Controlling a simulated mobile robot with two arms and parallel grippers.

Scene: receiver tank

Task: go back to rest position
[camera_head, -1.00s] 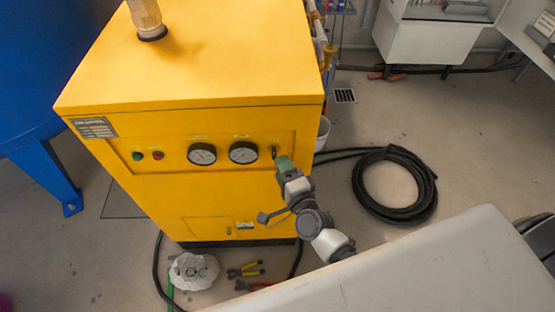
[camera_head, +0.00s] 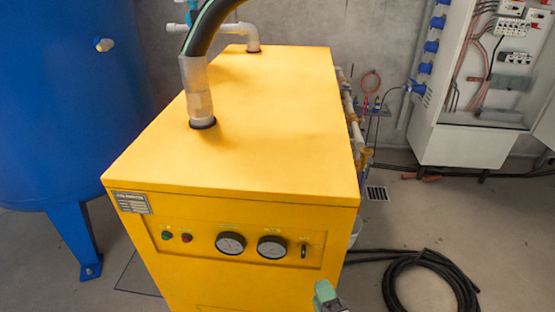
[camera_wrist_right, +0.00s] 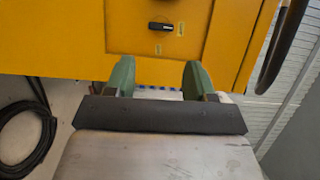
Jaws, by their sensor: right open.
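My right gripper (camera_head: 326,296) shows at the bottom edge of the head view, in front of the yellow machine and below its panel. In the right wrist view its two green fingers (camera_wrist_right: 158,78) stand apart with nothing between them. The yellow machine (camera_head: 240,120) has a front panel with two round gauges, a green and a red button, and a small black switch (camera_head: 304,250). The switch also shows in the right wrist view (camera_wrist_right: 160,26), beyond the fingertips and apart from them. My left gripper is not in view.
A blue tank (camera_head: 65,100) stands at the left. A coiled black hose (camera_head: 432,280) lies on the floor at the right. An open electrical cabinet (camera_head: 475,90) is on the back wall.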

